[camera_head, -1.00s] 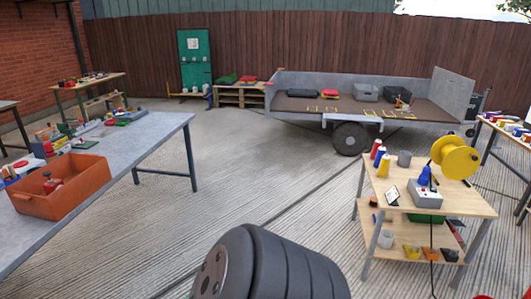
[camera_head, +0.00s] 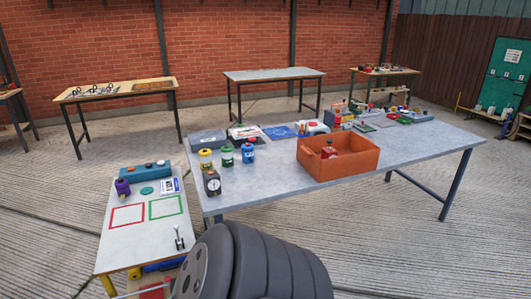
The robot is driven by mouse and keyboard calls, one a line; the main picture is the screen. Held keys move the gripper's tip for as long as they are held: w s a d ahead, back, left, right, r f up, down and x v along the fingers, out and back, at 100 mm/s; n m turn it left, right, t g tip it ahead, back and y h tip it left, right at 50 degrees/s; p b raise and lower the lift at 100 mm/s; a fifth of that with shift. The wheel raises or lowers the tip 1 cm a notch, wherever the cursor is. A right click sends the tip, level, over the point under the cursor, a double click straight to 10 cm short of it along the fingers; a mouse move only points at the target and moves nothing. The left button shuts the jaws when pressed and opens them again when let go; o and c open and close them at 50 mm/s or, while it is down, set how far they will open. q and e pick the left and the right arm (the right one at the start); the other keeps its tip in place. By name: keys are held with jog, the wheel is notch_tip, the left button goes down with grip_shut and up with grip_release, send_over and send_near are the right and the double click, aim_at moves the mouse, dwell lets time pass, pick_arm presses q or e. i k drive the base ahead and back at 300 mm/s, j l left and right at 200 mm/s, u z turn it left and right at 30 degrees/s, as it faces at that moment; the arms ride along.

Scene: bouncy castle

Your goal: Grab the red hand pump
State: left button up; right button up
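A small red object with a dark top (camera_head: 328,151) sits inside the orange crate (camera_head: 341,168) on the large grey table. It may be the red hand pump, but it is too small to tell and the crate wall hides its lower part. A dark ribbed link of my own arm fills the bottom middle. Neither of my grippers shows in this view.
The grey table (camera_head: 440,148) also holds yellow, green and blue canisters, a black gauge (camera_head: 212,183) and clutter behind the crate. A lower white-topped table (camera_head: 112,240) with red and green outlined squares stands at left. Open floor (camera_head: 400,250) lies at right.

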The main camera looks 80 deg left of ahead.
aim_at(326, 153)
jog(key=u, duration=2.15)
